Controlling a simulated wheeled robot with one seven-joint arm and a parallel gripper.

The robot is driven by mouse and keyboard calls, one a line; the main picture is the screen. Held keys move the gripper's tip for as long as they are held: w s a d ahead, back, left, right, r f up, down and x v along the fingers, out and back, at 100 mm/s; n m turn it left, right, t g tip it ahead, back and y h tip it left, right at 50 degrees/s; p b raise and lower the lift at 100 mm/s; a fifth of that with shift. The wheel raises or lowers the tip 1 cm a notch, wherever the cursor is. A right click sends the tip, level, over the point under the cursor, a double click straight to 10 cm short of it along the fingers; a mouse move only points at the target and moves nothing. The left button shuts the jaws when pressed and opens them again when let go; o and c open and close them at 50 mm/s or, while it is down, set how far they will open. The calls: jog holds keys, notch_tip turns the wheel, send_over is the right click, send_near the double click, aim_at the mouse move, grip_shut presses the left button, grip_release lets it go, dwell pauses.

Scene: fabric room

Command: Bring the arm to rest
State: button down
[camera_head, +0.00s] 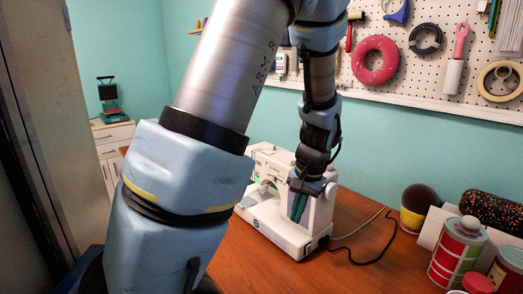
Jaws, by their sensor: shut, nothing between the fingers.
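My arm reaches up from the lower left, bends near the top of the picture and comes down over the table. My gripper (297,217) hangs at its end, pointing down, with teal fingers shut and empty. It is in front of the white sewing machine (268,212) on the wooden table and hides part of it. I cannot tell whether the fingertips touch the machine. My upper arm links cover much of the left and middle of the view.
A black cable (372,258) lies beside the machine. A pegboard (440,22) with tools hangs behind. Bare tabletop shows at the front middle.

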jog(key=s+a+r+n+h, duration=0.1)
jog(key=s+a+r+n, duration=0.1)
jog(key=a, duration=0.6)
jog(key=s+a+r+n, duration=0.2)
jog(key=s+a+n, duration=0.1)
jog(key=a, duration=0.5)
jog(key=shift+s+a+r+n+h, duration=0.15)
jog(key=shift+a+n+h, duration=0.15)
jog(key=shift+n+h, duration=0.1)
